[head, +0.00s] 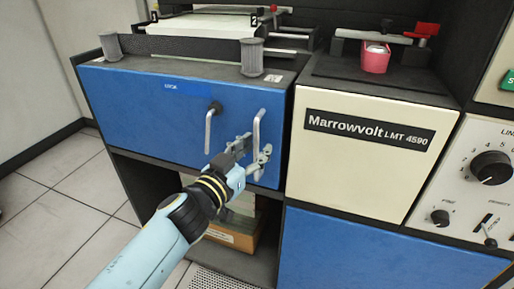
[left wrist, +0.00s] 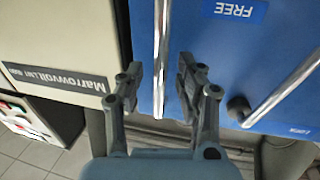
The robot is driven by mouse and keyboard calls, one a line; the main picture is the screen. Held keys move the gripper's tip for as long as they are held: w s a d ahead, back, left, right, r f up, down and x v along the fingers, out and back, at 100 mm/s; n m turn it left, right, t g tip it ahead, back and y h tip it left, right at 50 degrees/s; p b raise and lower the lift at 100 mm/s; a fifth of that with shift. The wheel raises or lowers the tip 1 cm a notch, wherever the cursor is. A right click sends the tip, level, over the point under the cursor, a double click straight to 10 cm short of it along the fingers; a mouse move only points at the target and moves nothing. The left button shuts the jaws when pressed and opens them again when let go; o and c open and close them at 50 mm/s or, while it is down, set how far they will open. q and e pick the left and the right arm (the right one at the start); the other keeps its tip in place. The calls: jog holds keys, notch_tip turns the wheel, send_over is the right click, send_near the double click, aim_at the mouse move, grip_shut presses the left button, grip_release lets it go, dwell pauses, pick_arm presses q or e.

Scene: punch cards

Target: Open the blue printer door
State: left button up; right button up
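The blue printer door (head: 150,120) is shut flush on the cabinet at the left of the head view. It carries two metal bar handles, a left handle (head: 208,130) on a black round pivot and a right handle (head: 257,128). My left gripper (head: 252,150) is at the lower end of the right handle. In the left wrist view, my left gripper (left wrist: 160,70) is open, with one finger on each side of the right handle (left wrist: 161,50) and gaps visible. Whether a finger touches the bar is unclear. My right gripper is not in view.
A cream panel marked Marrowvolt (head: 365,160) adjoins the door on the right. A printer mechanism (head: 200,40) and a pink cup (head: 375,60) sit on top. Below the door is an open shelf with a cardboard box (head: 235,232). Tiled floor (head: 50,200) lies free at left.

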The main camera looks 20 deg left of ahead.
pick_arm(q)
jog(key=shift+w+d, duration=0.15)
jog(key=shift+w, duration=0.45)
grip_shut()
